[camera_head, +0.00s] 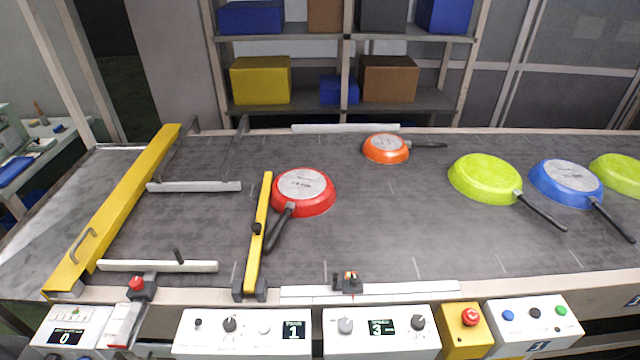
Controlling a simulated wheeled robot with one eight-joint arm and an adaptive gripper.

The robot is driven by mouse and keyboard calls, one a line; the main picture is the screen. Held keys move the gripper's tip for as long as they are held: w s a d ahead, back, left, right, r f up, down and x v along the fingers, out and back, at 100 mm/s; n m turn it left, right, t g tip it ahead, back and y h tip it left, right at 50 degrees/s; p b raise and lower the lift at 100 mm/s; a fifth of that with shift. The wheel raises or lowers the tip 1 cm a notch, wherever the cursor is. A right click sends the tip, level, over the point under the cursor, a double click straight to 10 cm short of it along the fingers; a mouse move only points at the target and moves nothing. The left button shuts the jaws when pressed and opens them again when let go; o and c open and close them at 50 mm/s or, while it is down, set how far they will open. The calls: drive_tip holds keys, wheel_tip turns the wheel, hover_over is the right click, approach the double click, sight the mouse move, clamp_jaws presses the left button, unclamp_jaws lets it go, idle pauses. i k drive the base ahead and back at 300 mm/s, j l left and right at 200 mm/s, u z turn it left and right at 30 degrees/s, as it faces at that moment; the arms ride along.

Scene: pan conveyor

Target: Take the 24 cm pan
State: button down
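Several pans lie bottom up on the dark conveyor belt (380,245). A red pan (326,203) is left of centre, its dark handle pointing down and left beside a yellow bar. A small orange pan (386,155) lies farther back, its handle pointing right. A lime green pan (484,182) and a blue pan (563,198) lie to the right, handles pointing down and right. Another green pan (620,172) is cut off by the right edge. Markings on the red, orange and blue bases are too small to read, so I cannot tell which is 24 cm. My gripper is not in view.
The yellow bar (264,205) stands across the belt left of the red pan. A larger yellow beam (125,205) spans the left end. Pale guide rails (195,187) lie between them. Control boxes and a red emergency button (470,316) line the front. Shelves with boxes stand behind.

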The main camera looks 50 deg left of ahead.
sight(299, 193)
drive_tip(key=u, duration=2.05)
drive_tip(key=i+j+z, duration=0.15)
drive_tip(key=j+z, duration=0.25)
drive_tip(key=i+j+z, duration=0.1)
drive_tip(key=j+z, duration=0.65)
drive_tip(key=i+j+z, duration=0.15)
drive_tip(key=j+z, duration=0.15)
drive_tip(key=k+l, duration=0.1)
drive_tip(key=i+l+u, duration=0.05)
